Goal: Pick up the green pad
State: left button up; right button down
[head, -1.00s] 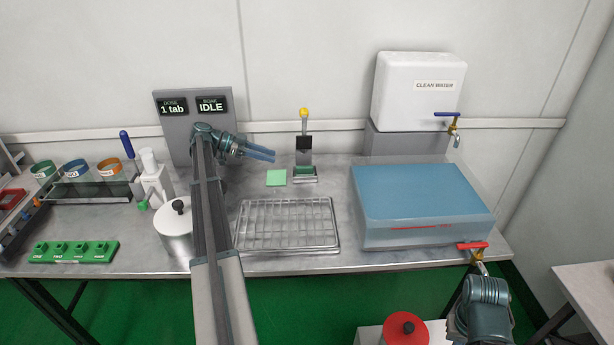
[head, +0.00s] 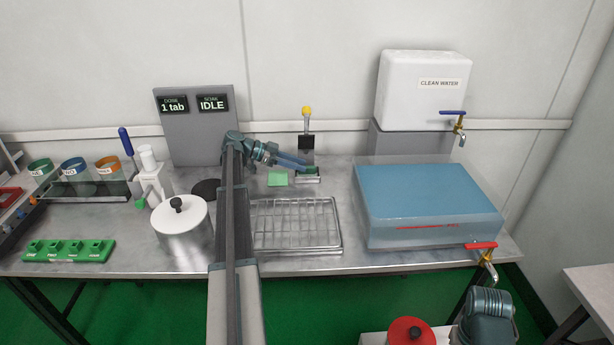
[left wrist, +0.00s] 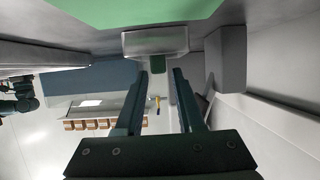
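A flat light green square (head: 278,179) lies on the metal table beside a small stand (head: 306,142) with a yellow knob. A darker green block (head: 308,170) sits on the stand's metal base; I cannot tell which of the two is the pad. My left gripper (head: 305,163) is open, its fingers reaching to the stand's base. In the left wrist view, the gripper (left wrist: 162,72) has its fingers apart, with the dark green block (left wrist: 160,62) near the gap between the tips. The light green square (left wrist: 140,8) fills the top edge. My right gripper's fingers are out of view.
A wire rack tray (head: 296,246) lies in front of the stand. A blue-topped tank (head: 425,190) stands to the right, a white water container (head: 420,90) behind it. A lidded pot (head: 181,220) is to the left. A grey display panel (head: 195,135) stands behind.

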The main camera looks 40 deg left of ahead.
aim_at(307, 172)
pick_arm(q)
jog(key=b+x, duration=0.1)
jog(key=x, duration=0.2)
jog(key=shift+w+d+f, duration=0.1)
jog(key=shift+d+f, duration=0.1)
grip_shut()
jog(key=shift+r, duration=0.2)
